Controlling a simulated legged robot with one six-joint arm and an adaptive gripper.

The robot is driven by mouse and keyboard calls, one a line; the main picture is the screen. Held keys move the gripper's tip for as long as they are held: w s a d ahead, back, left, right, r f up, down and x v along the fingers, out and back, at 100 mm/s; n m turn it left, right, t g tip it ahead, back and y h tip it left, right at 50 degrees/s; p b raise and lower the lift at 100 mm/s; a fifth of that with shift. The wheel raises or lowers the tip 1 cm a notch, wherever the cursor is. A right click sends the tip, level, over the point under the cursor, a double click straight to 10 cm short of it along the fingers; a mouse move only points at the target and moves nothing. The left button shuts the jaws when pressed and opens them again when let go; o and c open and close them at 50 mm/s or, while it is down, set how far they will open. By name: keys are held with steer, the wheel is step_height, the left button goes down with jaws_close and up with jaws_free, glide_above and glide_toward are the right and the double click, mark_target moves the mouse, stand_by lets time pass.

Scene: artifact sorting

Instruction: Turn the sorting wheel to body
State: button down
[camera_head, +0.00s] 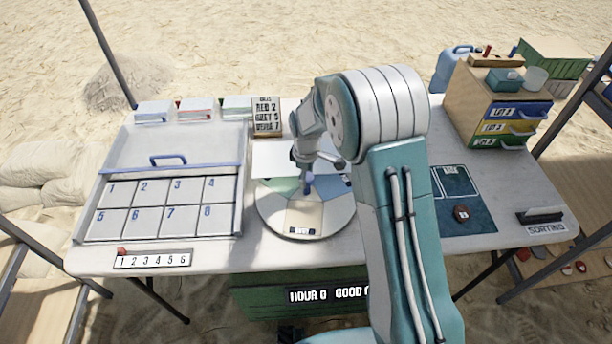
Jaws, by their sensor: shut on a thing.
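The sorting wheel (273,213) is a round, pale disc lying flat near the middle of the table, with differently coloured sectors, green and blue ones among them. A small dark label sits on its front, cream sector; I cannot read its word. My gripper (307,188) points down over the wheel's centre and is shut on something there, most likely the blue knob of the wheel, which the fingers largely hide. My arm covers the wheel's right rear part.
A numbered tray (240,200) with a blue-handled lid lies left on the table (250,258). A drawer cabinet (459,92) stands back right. A dark mat (481,222) with a brown round piece (461,213) lies right. A score card (266,117) stands behind the wheel.

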steer(key=shift+s+d+f+n, duration=0.1)
steer(key=shift+s+f+n, duration=0.15)
steer(key=shift+n, duration=0.55)
steer(key=shift+c, duration=0.5)
jaws_free()
steer(key=shift+w, duration=0.15)
steer(key=shift+r, duration=0.1)
steer(key=shift+w+r, duration=0.1)
steer(key=shift+r, duration=0.05)
step_height(320, 180, up, 12)
